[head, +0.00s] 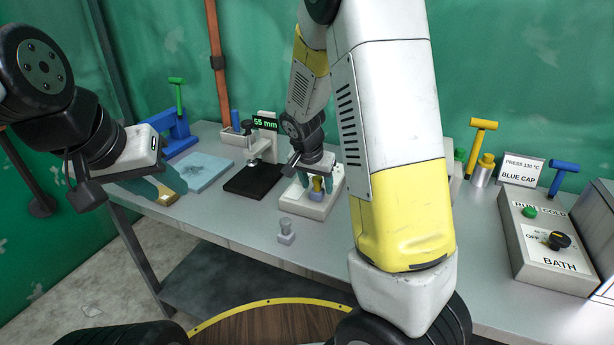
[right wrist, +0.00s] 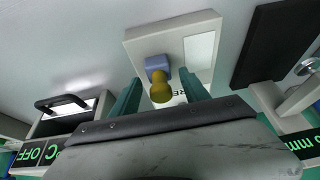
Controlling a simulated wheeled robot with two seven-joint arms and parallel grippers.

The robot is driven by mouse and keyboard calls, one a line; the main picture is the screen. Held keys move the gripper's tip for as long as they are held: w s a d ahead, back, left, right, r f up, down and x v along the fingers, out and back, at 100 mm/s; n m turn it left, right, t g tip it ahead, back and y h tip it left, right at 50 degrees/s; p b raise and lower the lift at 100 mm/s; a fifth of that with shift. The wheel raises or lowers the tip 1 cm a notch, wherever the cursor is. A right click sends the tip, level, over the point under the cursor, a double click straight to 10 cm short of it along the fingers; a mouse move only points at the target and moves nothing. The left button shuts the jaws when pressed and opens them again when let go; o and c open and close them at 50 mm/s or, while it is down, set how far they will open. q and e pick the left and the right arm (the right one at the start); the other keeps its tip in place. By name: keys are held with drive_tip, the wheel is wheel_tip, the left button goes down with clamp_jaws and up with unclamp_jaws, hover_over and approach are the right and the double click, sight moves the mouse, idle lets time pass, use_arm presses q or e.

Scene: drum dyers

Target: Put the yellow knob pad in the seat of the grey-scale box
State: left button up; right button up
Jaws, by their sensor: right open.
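The yellow knob pad, a blue-lavender block with a yellow knob (right wrist: 159,90), is at the pale grey-scale box (right wrist: 202,24). In the head view its yellow knob (head: 317,184) rises above the box (head: 297,203). The block seems to rest on or in the box; its seat is not clearly visible. My right gripper (right wrist: 160,95) is open, with teal fingers on either side of the knob, apart from it. My left gripper (head: 158,186) is at the left of the bench, beside a brass-coloured block (head: 168,198); its finger gap is unclear.
A small grey knobbed piece (head: 286,232) stands near the bench's front edge. A black plate with a 55 mm display (head: 264,123) and a light blue mat (head: 203,170) lie left of the box. The bath control box (head: 545,245) is at right. My right arm hides the bench's middle.

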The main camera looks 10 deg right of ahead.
drive_tip(key=v, duration=1.1)
drive_tip(key=s+r+n+t+y, duration=0.1)
drive_tip(key=s+r, duration=0.4)
drive_tip(key=s, duration=0.5)
drive_tip(key=s+r+n+t+y, duration=0.1)
drive_tip(key=s+r+n+y, duration=0.2)
drive_tip(key=s, duration=0.7)
drive_tip(key=r+n, duration=0.2)
drive_tip(key=n, duration=0.1)
drive_tip(key=shift+s+t+y, duration=0.3)
drive_tip(key=shift+d, duration=0.2)
